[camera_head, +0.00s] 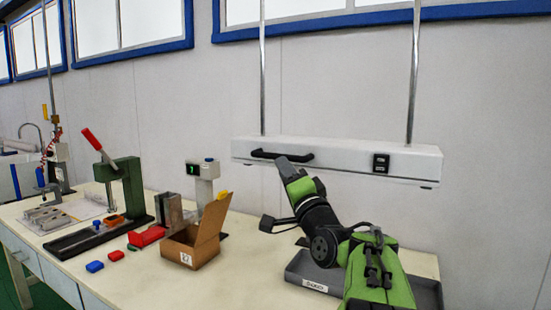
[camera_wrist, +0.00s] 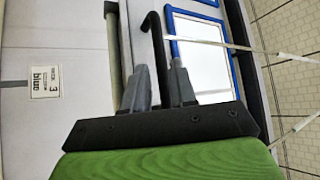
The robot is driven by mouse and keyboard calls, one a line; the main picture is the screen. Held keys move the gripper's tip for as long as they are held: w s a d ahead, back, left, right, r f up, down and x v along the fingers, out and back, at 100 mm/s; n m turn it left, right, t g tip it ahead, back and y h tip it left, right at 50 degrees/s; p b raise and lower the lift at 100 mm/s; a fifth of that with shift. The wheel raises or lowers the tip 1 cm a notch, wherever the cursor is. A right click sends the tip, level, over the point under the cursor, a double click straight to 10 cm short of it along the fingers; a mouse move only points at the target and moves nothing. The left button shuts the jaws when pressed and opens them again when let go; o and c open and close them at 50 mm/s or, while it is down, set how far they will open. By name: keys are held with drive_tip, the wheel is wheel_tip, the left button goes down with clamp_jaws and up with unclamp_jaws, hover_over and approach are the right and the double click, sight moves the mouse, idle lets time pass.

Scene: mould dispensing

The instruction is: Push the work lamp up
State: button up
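The work lamp (camera_head: 340,160) is a long white box hanging on two upright metal rods in front of the wall, above the right of the table. A black bar handle (camera_head: 300,158) is on its front left. My gripper (camera_head: 284,162) is at this handle, overlapping its middle in the head view. In the wrist view, the two grey fingers of my gripper (camera_wrist: 159,68) stand apart, and the black handle (camera_wrist: 150,22) runs through the gap between them. I cannot tell whether either finger touches it. The handle's lower part is partly hidden by the fingers.
The table (camera_head: 115,285) carries an open cardboard box (camera_head: 190,252), a green press with a red lever (camera_head: 130,185), a small display post (camera_head: 205,180) and a dark tray (camera_head: 305,268) under my arm. Blue-framed windows are above the lamp, with bare wall between.

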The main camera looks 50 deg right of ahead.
sight(276, 157)
drive_tip(key=p+x, duration=0.3)
drive_tip(key=x, duration=0.2)
drive_tip(key=shift+w+d+r+p, duration=0.1)
drive_tip(key=shift+r+p, duration=0.2)
drive_tip(key=shift+p, duration=0.1)
drive_tip(key=shift+w, duration=0.3)
drive_tip(key=shift+d, duration=0.1)
drive_tip(key=shift+f, duration=0.1)
drive_tip(key=shift+c, duration=0.2)
clamp_jaws()
